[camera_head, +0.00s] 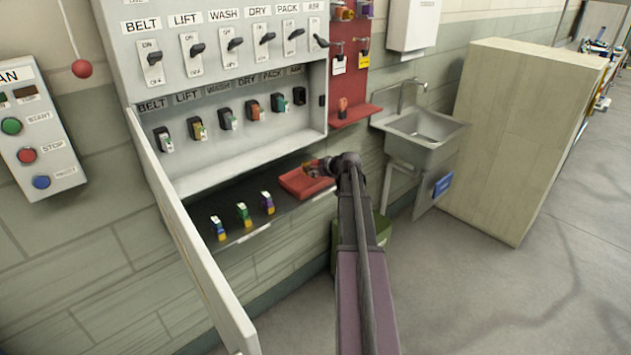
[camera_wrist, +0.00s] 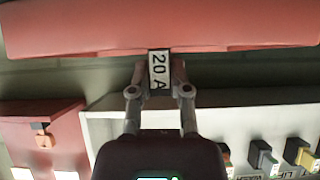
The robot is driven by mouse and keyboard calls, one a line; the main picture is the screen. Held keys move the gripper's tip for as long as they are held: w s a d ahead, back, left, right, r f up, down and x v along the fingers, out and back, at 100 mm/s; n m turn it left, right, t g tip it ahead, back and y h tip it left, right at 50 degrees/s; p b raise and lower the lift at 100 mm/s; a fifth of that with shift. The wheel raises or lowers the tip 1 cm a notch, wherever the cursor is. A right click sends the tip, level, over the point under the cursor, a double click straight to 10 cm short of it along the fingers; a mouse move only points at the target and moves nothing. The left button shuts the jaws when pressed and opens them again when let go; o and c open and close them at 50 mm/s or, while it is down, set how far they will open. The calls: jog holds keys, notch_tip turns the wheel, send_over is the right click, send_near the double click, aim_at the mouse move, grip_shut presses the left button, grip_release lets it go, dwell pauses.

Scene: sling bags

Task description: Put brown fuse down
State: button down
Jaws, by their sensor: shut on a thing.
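My gripper (camera_wrist: 159,78) is shut on a small fuse (camera_wrist: 159,68) whose white face reads "20 A". I take it to be the brown fuse; its body colour hardly shows. In the wrist view the fuse's far end meets the edge of the red tray (camera_wrist: 160,28); I cannot tell whether they touch. In the head view my gripper (camera_head: 318,168) is over the back right part of the red tray (camera_head: 303,186), on the dark shelf under the cabinet. The held fuse is too small there to make out clearly.
Blue, green and purple fuses (camera_head: 243,214) stand on the dark shelf (camera_head: 232,236) left of the tray. Several fuses (camera_head: 227,119) sit in the labelled cabinet (camera_head: 250,150). Its open door (camera_head: 190,240) sticks out at the left. A sink (camera_head: 424,130) is at the right.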

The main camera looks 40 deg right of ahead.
jog(key=shift+f+b, duration=0.75)
jog(key=shift+f, duration=0.35)
jog(key=shift+f, duration=0.2)
jog(key=c, duration=0.6)
grip_release()
jog(key=shift+r, duration=0.25)
jog(key=shift+s+r+p, duration=0.4)
jog(key=shift+s+p, duration=0.05)
jog(key=p+v, duration=0.6)
jog(key=v, duration=0.4)
jog(key=shift+s+d+r, duration=0.1)
jog(key=shift+s+r, duration=0.05)
jog(key=shift+s, duration=0.2)
